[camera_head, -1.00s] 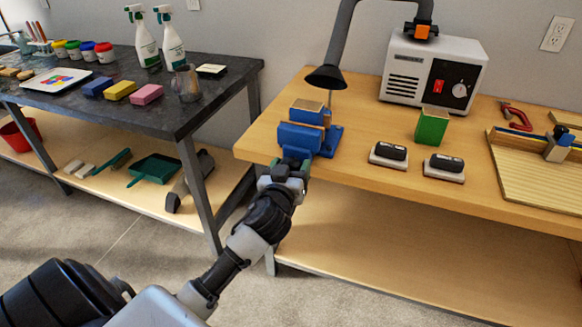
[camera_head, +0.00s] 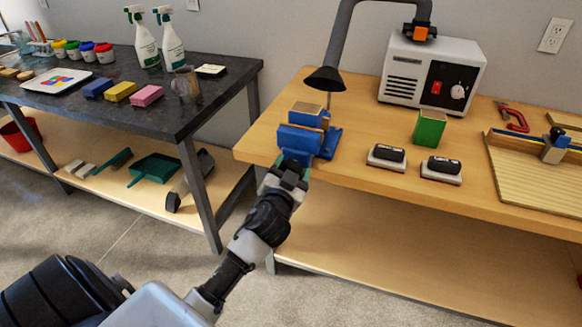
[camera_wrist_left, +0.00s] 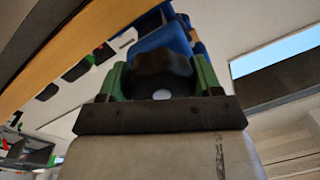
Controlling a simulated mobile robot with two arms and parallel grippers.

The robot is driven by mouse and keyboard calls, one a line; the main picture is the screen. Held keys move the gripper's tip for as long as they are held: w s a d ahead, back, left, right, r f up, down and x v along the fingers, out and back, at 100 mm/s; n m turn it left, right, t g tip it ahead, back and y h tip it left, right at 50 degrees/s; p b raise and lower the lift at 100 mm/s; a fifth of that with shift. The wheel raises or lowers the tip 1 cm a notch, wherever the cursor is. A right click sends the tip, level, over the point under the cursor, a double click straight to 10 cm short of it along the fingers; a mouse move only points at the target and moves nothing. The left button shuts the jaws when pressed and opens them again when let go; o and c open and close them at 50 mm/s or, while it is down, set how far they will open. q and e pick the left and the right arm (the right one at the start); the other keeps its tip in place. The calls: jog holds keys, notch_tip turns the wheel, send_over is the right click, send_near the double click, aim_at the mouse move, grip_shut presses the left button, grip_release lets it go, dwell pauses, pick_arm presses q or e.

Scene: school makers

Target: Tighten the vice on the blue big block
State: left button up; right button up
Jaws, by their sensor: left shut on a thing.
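The blue vice (camera_head: 298,138) is mounted at the left front corner of the wooden workbench. The blue big block (camera_head: 304,117), with a wood-coloured top, sits upright behind the vice's front jaw. I cannot tell whether any gap is left between jaw and block. The blue vice body (camera_wrist_left: 163,38) shows beyond. My right gripper is not in view.
On the workbench (camera_head: 355,174) are a green block (camera_head: 429,129), two dark-topped erasers (camera_head: 386,157), a grey machine (camera_head: 425,75) and a black lamp-like hood (camera_head: 326,78). A dark table (camera_head: 140,112) with bottles and sponges stands left.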

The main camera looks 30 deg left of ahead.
pick_arm(q)
jog(key=shift+f+m+p, duration=0.2)
jog(key=shift+m+p, duration=0.25)
jog(key=shift+m, duration=1.95)
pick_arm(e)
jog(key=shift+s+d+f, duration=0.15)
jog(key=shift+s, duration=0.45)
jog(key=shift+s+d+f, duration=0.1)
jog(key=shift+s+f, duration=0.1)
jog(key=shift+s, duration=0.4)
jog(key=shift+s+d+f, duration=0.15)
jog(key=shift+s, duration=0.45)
pick_arm(q)
jog(key=o, duration=0.9)
jog(key=shift+s+r, duration=0.15)
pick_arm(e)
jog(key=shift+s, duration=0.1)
pick_arm(q)
jog(key=shift+d, duration=0.1)
